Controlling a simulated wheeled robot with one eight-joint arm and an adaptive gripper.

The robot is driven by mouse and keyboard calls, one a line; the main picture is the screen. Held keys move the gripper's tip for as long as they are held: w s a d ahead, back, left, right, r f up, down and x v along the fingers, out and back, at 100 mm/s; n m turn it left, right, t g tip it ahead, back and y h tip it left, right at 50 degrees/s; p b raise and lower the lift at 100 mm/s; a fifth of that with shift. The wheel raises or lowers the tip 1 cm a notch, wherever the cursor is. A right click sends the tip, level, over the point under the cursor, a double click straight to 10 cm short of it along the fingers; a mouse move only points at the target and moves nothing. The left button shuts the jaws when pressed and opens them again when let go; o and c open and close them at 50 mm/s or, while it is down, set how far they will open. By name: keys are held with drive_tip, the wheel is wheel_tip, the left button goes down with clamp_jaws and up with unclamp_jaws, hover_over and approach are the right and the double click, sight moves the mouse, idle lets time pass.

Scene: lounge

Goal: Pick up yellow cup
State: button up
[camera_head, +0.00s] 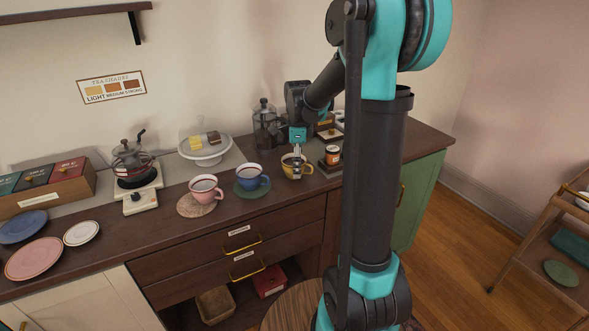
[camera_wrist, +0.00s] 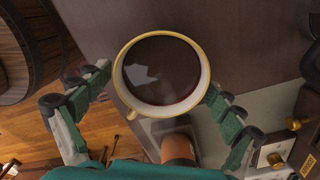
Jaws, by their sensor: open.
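The yellow cup (camera_head: 287,167) stands on the dark counter, right of the blue cup. In the wrist view the yellow cup (camera_wrist: 121,85) shows from above, with a yellow rim, white inside and dark liquid; its handle points to the lower left. My gripper (camera_head: 296,167) is at the yellow cup and partly hides it in the head view. In the wrist view my gripper (camera_wrist: 157,88) is open, with one finger on each side of the cup. Whether the fingers touch it I cannot tell.
A blue cup (camera_head: 250,178) on a green coaster and a pink cup (camera_head: 205,188) on a tan coaster stand to the left. A small jar (camera_head: 332,155) stands close on the right.

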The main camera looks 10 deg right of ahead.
drive_tip(key=shift+f, duration=0.4)
drive_tip(key=c, duration=1.4)
drive_tip(key=shift+r, duration=0.15)
